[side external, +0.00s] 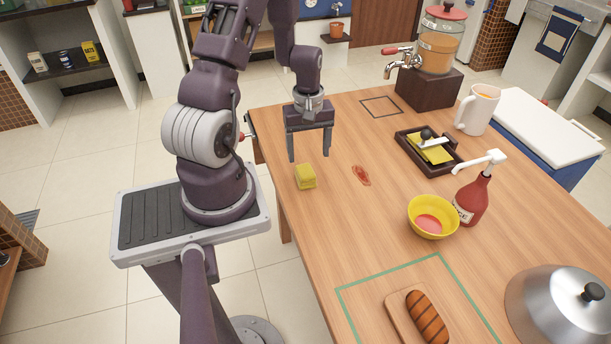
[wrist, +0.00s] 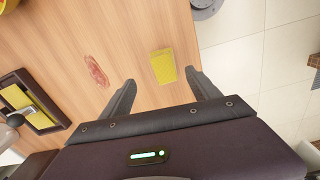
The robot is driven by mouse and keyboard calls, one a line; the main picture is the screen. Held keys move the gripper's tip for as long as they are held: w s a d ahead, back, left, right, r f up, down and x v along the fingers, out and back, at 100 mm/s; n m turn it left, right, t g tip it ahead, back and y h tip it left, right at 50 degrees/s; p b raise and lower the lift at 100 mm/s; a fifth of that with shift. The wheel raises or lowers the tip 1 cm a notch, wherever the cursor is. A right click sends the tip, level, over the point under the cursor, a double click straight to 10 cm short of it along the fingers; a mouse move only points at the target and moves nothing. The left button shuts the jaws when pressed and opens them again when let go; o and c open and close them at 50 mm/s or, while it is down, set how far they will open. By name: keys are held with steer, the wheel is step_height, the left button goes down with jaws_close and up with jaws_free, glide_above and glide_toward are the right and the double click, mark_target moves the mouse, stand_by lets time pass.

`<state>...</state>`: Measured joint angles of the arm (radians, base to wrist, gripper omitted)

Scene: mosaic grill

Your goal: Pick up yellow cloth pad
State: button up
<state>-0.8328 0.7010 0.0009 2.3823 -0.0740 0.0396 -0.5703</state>
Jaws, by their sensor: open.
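The yellow cloth pad (side external: 306,176) is a small yellow block lying on the wooden table near its left edge. In the wrist view the pad (wrist: 164,66) lies ahead of my fingers, between their lines and nearer the right one. My gripper (side external: 311,157) is open and empty, pointing down above the table. In the side view it hangs just behind the pad; the exact height is hard to tell. My gripper also shows in the wrist view (wrist: 162,80), with its two fingers spread apart. A second flat yellow piece (side external: 432,152) lies in a dark tray with a handled tool on it.
A red smear (side external: 361,175) marks the table right of the pad. Beyond are the dark tray (side external: 452,171), a yellow bowl (side external: 433,216), a red sauce bottle (side external: 470,201) and a drink dispenser (side external: 437,45). A bread loaf (side external: 427,317) and metal dome (side external: 560,308) are nearer the front.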

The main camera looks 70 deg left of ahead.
mark_target(305, 170)
steer(key=shift+n, duration=0.3)
steer(key=f, duration=0.5)
steer(key=a+f, duration=0.1)
steer(key=f, duration=0.2)
steer(key=shift+s+f, duration=0.25)
steer(key=shift+f, duration=0.1)
steer(key=c, duration=1.4)
steer(key=shift+r, duration=0.15)
step_height(305, 170, up, 10)
steer(key=shift+f, duration=0.1)
